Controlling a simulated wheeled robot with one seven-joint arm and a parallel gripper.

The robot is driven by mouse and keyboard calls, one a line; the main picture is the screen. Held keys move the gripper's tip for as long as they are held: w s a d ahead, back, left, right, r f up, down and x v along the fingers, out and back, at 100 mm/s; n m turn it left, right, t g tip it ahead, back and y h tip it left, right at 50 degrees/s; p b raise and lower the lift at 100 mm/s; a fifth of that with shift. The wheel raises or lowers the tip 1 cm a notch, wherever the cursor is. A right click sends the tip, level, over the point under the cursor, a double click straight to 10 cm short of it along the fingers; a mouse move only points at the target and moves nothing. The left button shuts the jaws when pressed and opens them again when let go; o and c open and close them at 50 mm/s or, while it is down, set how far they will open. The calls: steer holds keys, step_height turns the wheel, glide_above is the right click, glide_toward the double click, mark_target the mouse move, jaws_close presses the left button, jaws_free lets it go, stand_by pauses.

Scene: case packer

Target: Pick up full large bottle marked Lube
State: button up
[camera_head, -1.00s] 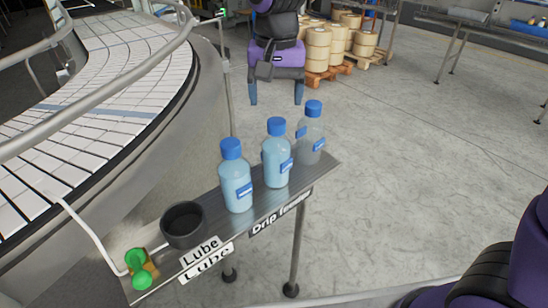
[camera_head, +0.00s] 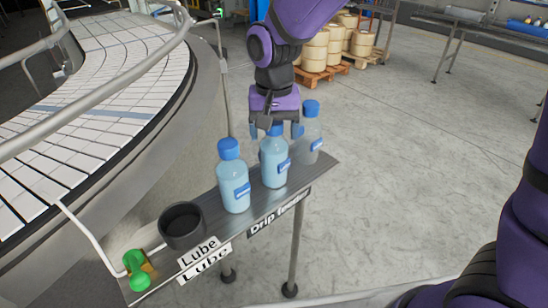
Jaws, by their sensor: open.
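Three bottles with blue caps stand upright in a row on a narrow metal shelf (camera_head: 215,235). The left bottle (camera_head: 234,185) and the middle bottle (camera_head: 273,165) look filled with light blue liquid. The right bottle (camera_head: 311,140) is clearer and greyer and looks empty. Each has a small blue label whose writing is too small to read. My gripper (camera_head: 275,133) is open, pointing down at the middle bottle, with its fingers on either side of the cap. The cap is partly hidden by the gripper. "Lube" signs (camera_head: 203,257) are on the shelf's front left.
A black cup (camera_head: 183,226) and a green-topped fitting (camera_head: 137,269) sit at the shelf's left end. A curved conveyor (camera_head: 120,70) with a metal rail runs at left. A "Drip feeder" sign hangs on the shelf's front edge. Open floor lies to the right.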

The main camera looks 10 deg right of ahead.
jaws_close()
steer(key=shift+r, duration=0.1)
